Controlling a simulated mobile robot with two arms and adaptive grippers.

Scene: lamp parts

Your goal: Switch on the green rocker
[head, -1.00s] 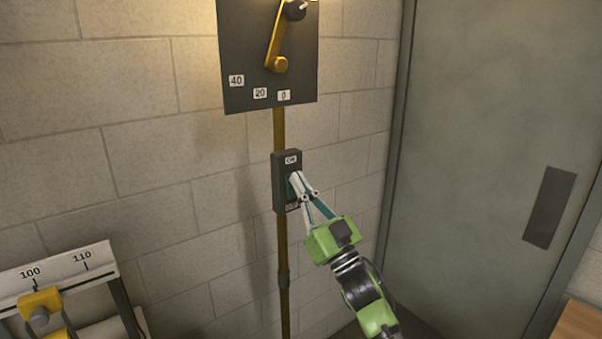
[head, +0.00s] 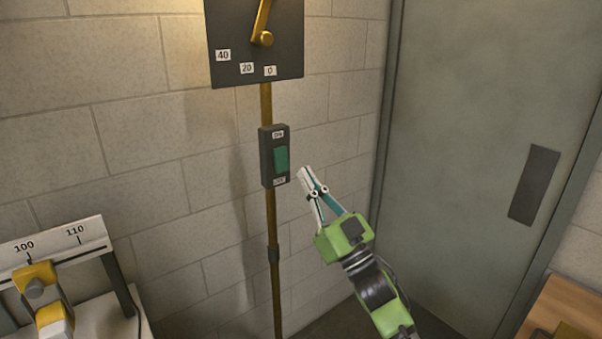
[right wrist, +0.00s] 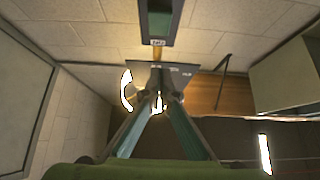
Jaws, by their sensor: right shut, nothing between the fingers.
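The green rocker (head: 281,159) sits in a dark switch box (head: 265,158) on a brass pole, with an ON label above and a label below. The whole rocker shows in the head view; which way it is tipped is hard to tell. My right gripper (head: 305,173) is shut and empty, to the right of the box and apart from it. In the right wrist view the box (right wrist: 174,35) shows at the top, beyond the fingertips (right wrist: 157,92). My left gripper is not in view.
A dark plate (head: 230,35) with a brass lever (head: 261,30) and number labels is above the box. A grey door (head: 460,130) stands on the right. A yellow slider (head: 42,295) on a scale is at the lower left.

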